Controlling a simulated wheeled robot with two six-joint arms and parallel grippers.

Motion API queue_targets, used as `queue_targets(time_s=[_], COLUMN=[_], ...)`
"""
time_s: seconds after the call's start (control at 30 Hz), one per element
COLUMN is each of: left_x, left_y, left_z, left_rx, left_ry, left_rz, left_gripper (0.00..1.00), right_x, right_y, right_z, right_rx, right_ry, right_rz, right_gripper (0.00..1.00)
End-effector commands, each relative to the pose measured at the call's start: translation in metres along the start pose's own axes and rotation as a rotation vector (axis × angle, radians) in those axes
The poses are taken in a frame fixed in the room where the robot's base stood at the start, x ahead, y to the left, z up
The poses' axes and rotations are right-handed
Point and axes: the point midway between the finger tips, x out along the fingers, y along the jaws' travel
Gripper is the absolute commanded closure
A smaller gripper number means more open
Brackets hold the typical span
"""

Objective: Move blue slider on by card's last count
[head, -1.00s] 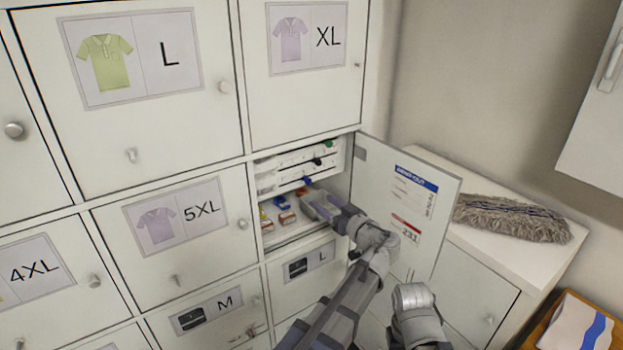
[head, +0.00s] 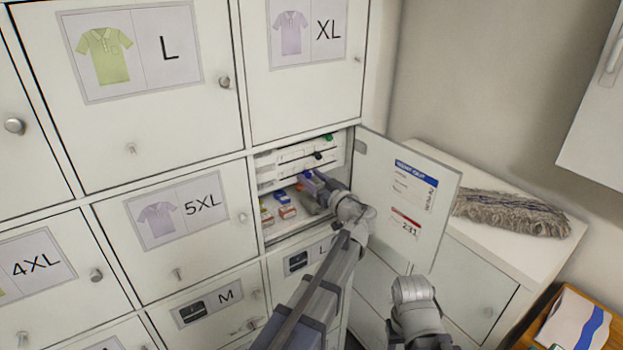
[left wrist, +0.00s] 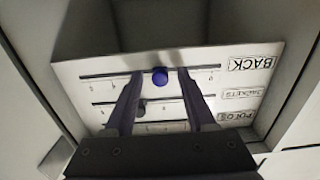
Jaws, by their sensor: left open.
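The blue slider (left wrist: 160,76) is a round knob on the slot farthest from the jaws in the left wrist view, where the white panel (left wrist: 232,78) appears upside down. My left gripper (left wrist: 159,72) is open, with one finger on each side of the knob and a gap on both sides. A dark slider (left wrist: 140,108) sits on the middle slot. In the head view my left gripper (head: 317,182) reaches into the open locker and largely covers the blue slider. The card (head: 413,190) is on the open door; its small print is unreadable. My right gripper is not in view.
The open door (head: 385,220) stands right of my left arm. Small red and blue boxes (head: 281,198) lie on the locker shelf below the panel. A green slider (head: 328,138) is on the top slot. A grey mop head (head: 510,213) lies on the cabinet at right.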

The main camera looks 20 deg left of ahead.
Motion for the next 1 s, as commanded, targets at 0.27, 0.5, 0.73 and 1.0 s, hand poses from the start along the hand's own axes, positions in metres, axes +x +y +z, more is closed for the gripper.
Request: queue_targets(time_s=[0.27,0.5,0.73,1.0], left_x=[0.0009,0.0007,0.0007,0.0007], left_y=[-0.0001,-0.0002,-0.0002,-0.0002], left_z=[0.0,0.0,0.0,0.0001], left_rx=[0.0,0.0,0.0,0.0], left_ry=[0.0,0.0,0.0,0.0], left_rz=[0.0,0.0,0.0,0.0], left_gripper=[0.45,0.72,0.98,1.0], right_x=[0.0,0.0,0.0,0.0], right_y=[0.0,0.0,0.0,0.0], right_z=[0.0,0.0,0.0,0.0], right_rx=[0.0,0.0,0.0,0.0], right_ry=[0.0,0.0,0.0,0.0], right_rz=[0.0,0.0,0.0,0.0], right_gripper=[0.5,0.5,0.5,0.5])
